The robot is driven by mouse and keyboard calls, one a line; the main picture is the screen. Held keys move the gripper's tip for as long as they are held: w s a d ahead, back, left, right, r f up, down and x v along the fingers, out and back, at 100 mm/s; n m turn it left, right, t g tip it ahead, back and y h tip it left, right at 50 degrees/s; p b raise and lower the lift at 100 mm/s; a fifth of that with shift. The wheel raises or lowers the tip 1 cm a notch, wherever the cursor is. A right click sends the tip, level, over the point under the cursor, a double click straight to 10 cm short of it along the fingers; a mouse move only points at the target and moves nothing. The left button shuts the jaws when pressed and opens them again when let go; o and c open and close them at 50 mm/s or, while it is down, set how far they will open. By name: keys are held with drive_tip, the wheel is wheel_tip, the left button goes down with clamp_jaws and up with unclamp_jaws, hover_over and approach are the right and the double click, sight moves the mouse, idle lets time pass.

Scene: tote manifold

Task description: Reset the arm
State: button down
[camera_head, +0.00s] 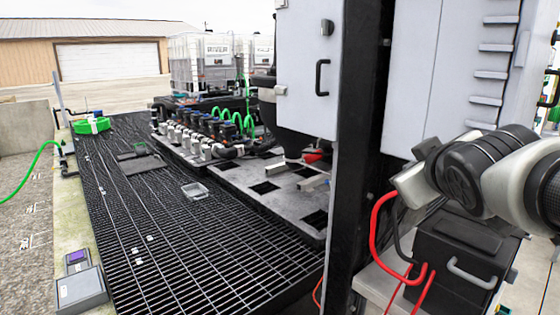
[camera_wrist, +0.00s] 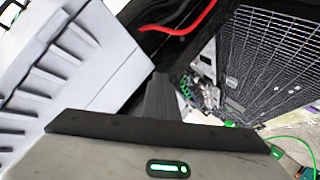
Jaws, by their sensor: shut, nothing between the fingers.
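My gripper (camera_wrist: 160,92) shows in the wrist view as dark fingers, shut together with nothing between them, above my wrist housing with its green light. In the head view my arm enters from the right edge. Its pale end piece is beside the dark upright post (camera_head: 358,150) and above the black box (camera_head: 462,250); the fingers cannot be made out there. The wrist view looks past the fingers at a white ribbed panel (camera_wrist: 50,75) on the left and a dark grating (camera_wrist: 275,60) on the right.
A white cabinet (camera_head: 305,65) stands left of the post. Red cables (camera_head: 380,235) loop beside the black box. The grating walkway (camera_head: 150,220) is mostly open, with a small clear tray (camera_head: 195,191) on it. A valve manifold (camera_head: 205,138) with green hoses stands beyond.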

drive_tip(key=s+a+f+m+g+y, duration=0.2)
drive_tip(key=s+a+f+m+g, duration=0.45)
drive_tip(key=s+f, duration=0.9)
drive_tip(key=s+a+r+p, duration=0.1)
drive_tip(key=a+r+p, duration=0.1)
drive_tip(key=r+p, duration=0.4)
drive_tip(key=s+a+r+n+g+p, duration=0.1)
drive_tip(key=r+p, duration=0.6)
drive_tip(key=p, duration=0.1)
drive_tip(key=shift+s+a+r+y, duration=0.25)
drive_tip(key=shift+a+r+y, duration=0.05)
drive_tip(key=shift+a, duration=0.05)
drive_tip(key=shift+n, duration=0.25)
